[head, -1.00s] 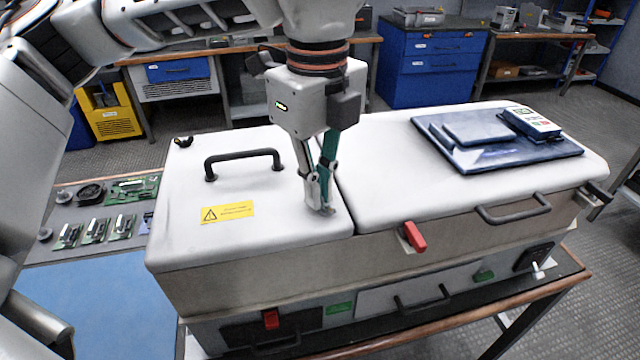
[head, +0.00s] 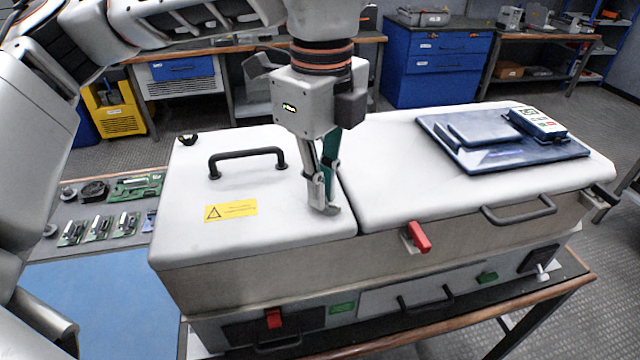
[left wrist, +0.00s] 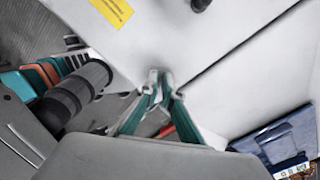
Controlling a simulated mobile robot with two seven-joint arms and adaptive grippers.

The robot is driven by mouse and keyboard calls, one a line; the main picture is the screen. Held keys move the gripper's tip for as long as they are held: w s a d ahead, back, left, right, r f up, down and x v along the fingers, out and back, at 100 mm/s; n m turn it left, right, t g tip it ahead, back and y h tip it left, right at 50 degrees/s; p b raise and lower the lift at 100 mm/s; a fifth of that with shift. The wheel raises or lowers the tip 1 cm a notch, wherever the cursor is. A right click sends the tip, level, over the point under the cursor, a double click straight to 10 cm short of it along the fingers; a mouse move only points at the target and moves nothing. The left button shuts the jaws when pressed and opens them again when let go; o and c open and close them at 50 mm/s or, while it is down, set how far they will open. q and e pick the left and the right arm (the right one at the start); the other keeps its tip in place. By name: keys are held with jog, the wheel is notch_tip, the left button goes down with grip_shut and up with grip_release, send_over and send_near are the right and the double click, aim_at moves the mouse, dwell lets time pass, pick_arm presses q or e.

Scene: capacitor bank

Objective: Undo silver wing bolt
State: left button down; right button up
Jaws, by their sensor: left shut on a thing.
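A white cabinet has a left lid (head: 225,180) with a black handle (head: 247,157) and a yellow warning label (head: 231,211). My left gripper (head: 324,208) points down at the front right corner of this lid, beside the seam. Its fingers are shut on a small silver piece, apparently the silver wing bolt (head: 333,211), mostly hidden by the fingertips. The left wrist view shows the fingertips (left wrist: 160,78) close together over the white lid near the seam. A dark bolt (head: 188,140) sits at the lid's far left corner. My right gripper is out of view.
The right lid (head: 390,190) carries a blue tray (head: 500,155) with a meter (head: 538,124). A red latch (head: 418,237) is on the front. Circuit boards (head: 98,229) lie on a bench at left.

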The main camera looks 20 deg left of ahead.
pick_arm(q)
jog(key=shift+s+f, duration=0.2)
jog(key=shift+f, duration=0.05)
dwell(0.4)
jog(key=c, duration=2.2)
grip_release()
jog(key=shift+d, duration=0.15)
jog(key=shift+d+r, duration=0.1)
jog(key=shift+w+r, duration=0.1)
jog(key=shift+r, duration=0.05)
jog(key=shift+r, duration=0.3)
notch_tip(320, 180, up, 11)
jog(key=shift+r, duration=0.1)
